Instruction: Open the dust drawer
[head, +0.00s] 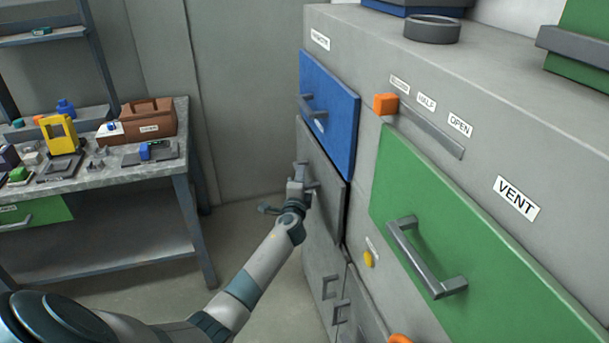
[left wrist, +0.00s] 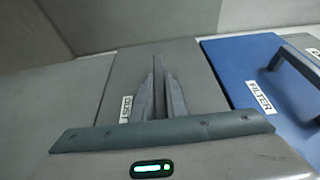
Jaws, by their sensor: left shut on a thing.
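The dust drawer (head: 330,205) is a grey front panel on the side of the large grey cabinet, just below the blue filter drawer (head: 328,105). In the left wrist view its grey face (left wrist: 195,70) carries a DUST label (left wrist: 125,109). My left gripper (head: 300,176) is at the dust drawer's face, shut on its handle. In the left wrist view the fingers (left wrist: 158,75) are close together at the handle, which they mostly hide. The panel's edge shows at its right side; I cannot tell how far it stands out. My right gripper is not in view.
A green VENT drawer (head: 470,250) with a grey handle and an orange slider (head: 385,103) are on the cabinet to the right. Small door handles (head: 335,298) sit below. A workbench (head: 150,170) with several items stands at left. Open floor lies between.

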